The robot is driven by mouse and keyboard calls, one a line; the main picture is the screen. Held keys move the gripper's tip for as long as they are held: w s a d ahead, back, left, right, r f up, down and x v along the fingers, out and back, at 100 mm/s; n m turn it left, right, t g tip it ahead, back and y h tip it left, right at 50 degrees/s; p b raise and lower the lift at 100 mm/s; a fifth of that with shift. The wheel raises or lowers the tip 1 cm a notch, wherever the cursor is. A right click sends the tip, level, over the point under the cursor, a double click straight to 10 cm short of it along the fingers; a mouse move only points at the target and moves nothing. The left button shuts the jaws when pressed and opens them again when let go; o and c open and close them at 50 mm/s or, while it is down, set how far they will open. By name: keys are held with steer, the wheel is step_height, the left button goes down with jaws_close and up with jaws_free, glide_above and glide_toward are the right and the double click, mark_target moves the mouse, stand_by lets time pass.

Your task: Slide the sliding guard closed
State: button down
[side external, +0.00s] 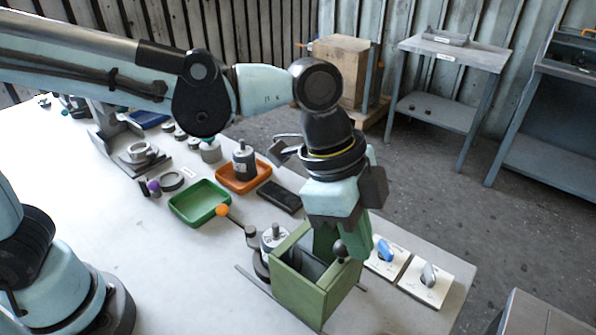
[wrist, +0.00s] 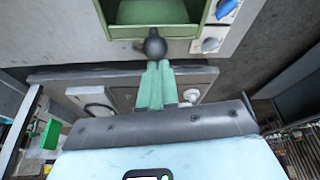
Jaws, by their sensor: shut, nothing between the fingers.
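The sliding guard appears to be the green box-like part (side external: 301,292) at the table's front, standing on thin dark rails. Its black ball knob (side external: 340,248) is at the side nearest my gripper. In the wrist view the green guard (wrist: 152,32) is at the top, with the knob (wrist: 154,46) at its near edge. My gripper (side external: 361,254) points down beside the knob. In the wrist view its green fingers (wrist: 155,65) are shut together and empty, with their tips at the knob. I cannot tell whether they touch it. The arm hides part of the guard's far side.
A grey cylindrical part (side external: 274,237) and an orange-ended lever (side external: 222,211) stand left of the guard. Switch plates with blue (side external: 385,249) and grey (side external: 429,275) knobs lie at its right. A green tray (side external: 199,204) and orange tray (side external: 243,178) are farther back. The table's left front is clear.

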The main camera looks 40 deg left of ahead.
glide_above(298, 232)
steer(key=shift+s, duration=0.1)
steer(key=shift+a, duration=0.1)
steer(key=d, duration=0.3)
steer(key=w+d+r, duration=0.1)
steer(key=d, duration=0.1)
steer(key=w+v, duration=0.1)
steer(key=v, duration=0.9)
steer(key=s+a+f+n+t+y, duration=0.1)
steer(key=a+f+n+t+y, duration=0.1)
steer(key=a+f+n, duration=0.3)
steer(key=s+a+f+n+t+y, duration=0.1)
steer(key=a+f+n+t, duration=0.3)
steer(key=a+n, duration=0.6)
steer(key=a+f+y, duration=0.1)
steer(key=a+f, duration=0.1)
steer(key=a, duration=0.3)
steer(key=shift+a+f+n, duration=0.35)
steer(key=shift+a+n, duration=0.05)
steer(key=c, duration=1.8)
jaws_free()
